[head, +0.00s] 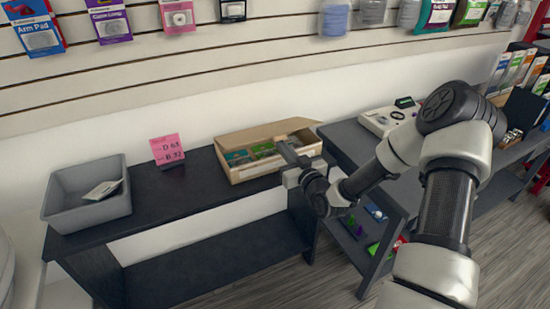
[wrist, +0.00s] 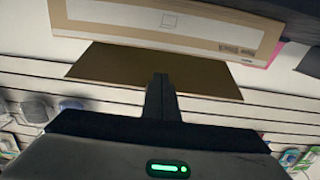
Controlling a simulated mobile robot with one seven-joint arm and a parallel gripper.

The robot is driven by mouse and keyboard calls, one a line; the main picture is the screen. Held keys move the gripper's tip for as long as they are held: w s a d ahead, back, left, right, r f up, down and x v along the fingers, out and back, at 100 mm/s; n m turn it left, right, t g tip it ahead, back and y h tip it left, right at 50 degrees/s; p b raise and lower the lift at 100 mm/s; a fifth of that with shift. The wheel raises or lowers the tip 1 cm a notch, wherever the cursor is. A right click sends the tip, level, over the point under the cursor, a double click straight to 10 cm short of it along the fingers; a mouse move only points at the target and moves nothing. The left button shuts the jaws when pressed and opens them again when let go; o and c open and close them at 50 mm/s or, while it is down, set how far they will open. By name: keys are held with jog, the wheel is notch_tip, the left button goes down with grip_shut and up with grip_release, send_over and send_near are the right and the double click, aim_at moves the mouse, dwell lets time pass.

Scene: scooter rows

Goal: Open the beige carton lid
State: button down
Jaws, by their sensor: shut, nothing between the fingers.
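The beige carton (head: 237,174) sits on the dark table near its right end. Its lid (head: 258,134) is raised along the back, and green packets show inside the open top. In the wrist view the carton's printed front (wrist: 110,13) is at the top and the brown lid (wrist: 105,64) lies below it in the picture. My gripper (head: 281,146) is shut and empty, over the carton's right part. In the wrist view the closed fingers (wrist: 160,78) overlap the lid; I cannot tell whether they touch it.
A grey bin (head: 88,212) with a packet inside stands at the table's left end. A pink sign (head: 167,149) stands between bin and carton. A second table with a pale device (head: 388,118) is to the right. A slatted wall with hanging goods rises behind.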

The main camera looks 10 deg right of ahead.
aim_at(282, 135)
jog(key=shift+w+a+r+p, duration=0.15)
jog(key=shift+r+p, duration=0.35)
jog(key=shift+r, duration=0.55)
jog(key=shift+w+d+r+p, duration=0.1)
jog(key=shift+w+r+p, duration=0.25)
jog(key=shift+r, duration=0.65)
jog(key=shift+s, duration=0.1)
jog(key=shift+a+r, duration=0.1)
jog(key=shift+w+a+r+p, duration=0.2)
jog(key=shift+w+a+r, duration=0.05)
jog(key=shift+w+r, duration=0.6)
jog(key=shift+w+a+r+p, duration=0.2)
jog(key=shift+w+a+r, duration=0.05)
jog(key=shift+w+r, duration=0.55)
jog(key=shift+w, duration=0.1)
jog(key=shift+r+b+x, duration=0.2)
jog(key=shift+b+x, duration=0.05)
jog(key=shift+x, duration=0.55)
jog(key=shift+r+b+x, duration=0.2)
jog(key=shift+b+x, duration=0.1)
jog(key=shift+x, duration=0.55)
jog(key=shift+r+b+x, duration=0.2)
jog(key=shift+b+x, duration=0.05)
jog(key=shift+x, duration=0.55)
jog(key=shift+w, duration=0.1)
